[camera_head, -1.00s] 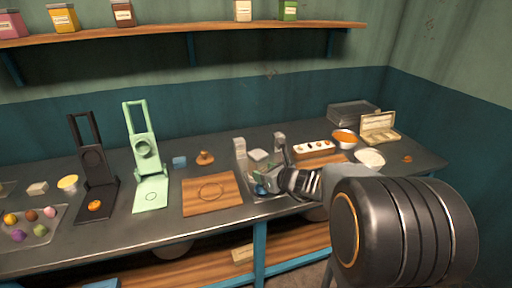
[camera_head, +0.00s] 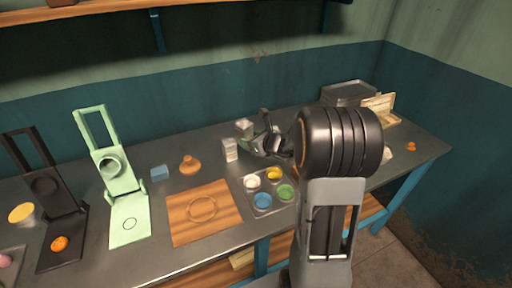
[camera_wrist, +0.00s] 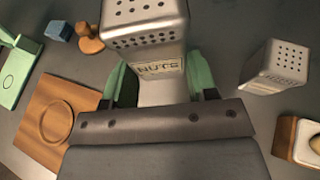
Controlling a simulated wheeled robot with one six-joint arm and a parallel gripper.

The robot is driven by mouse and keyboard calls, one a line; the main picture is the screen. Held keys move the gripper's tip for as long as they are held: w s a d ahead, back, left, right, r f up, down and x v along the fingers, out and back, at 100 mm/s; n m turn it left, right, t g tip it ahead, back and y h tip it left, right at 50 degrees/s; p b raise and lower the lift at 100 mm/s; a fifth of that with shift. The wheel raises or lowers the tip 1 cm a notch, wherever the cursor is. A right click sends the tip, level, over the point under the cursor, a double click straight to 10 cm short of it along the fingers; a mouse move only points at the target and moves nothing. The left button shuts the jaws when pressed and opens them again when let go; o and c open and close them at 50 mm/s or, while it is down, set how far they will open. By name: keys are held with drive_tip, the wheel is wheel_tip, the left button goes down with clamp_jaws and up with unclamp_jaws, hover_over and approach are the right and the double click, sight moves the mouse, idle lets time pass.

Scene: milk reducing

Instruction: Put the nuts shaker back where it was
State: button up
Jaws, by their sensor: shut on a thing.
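The nuts shaker (camera_wrist: 155,45) is a metal box with a holed top and a NUTS label. It is upright between the green fingers of my gripper (camera_wrist: 160,88), which is shut on it. In the head view the shaker (camera_head: 244,125) shows as a small pale block at the tip of my gripper (camera_head: 254,136), seemingly above the counter. A second shaker (camera_head: 229,149) stands to its left on the counter. In the wrist view another labelled shaker (camera_wrist: 275,70) stands to the right; my gripper and arm seem to hide it in the head view.
A tray of coloured cups (camera_head: 250,184) lies in front of my gripper. A wooden board (camera_head: 205,230), a green press (camera_head: 128,220), a wooden stamp (camera_head: 190,165) and a blue block (camera_head: 160,172) are to the left. A wooden holder (camera_wrist: 286,140) is at right in the wrist view.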

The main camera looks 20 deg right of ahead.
drive_tip(key=w+d+f, duration=0.1)
drive_tip(key=f, duration=0.1)
drive_tip(key=w+d+f, duration=0.3)
drive_tip(key=f, duration=0.1)
drive_tip(key=shift+w+d+f, duration=0.1)
drive_tip(key=shift+w+d, duration=0.05)
drive_tip(key=shift+w, duration=0.2)
wheel_tip(320, 180, down, 3)
drive_tip(key=shift+w+d+r+p, duration=0.1)
drive_tip(key=shift+w+d+p, duration=0.05)
drive_tip(key=shift+p, duration=0.35)
drive_tip(key=shift+f, duration=0.4)
drive_tip(key=shift+f, duration=0.15)
drive_tip(key=o, duration=1)
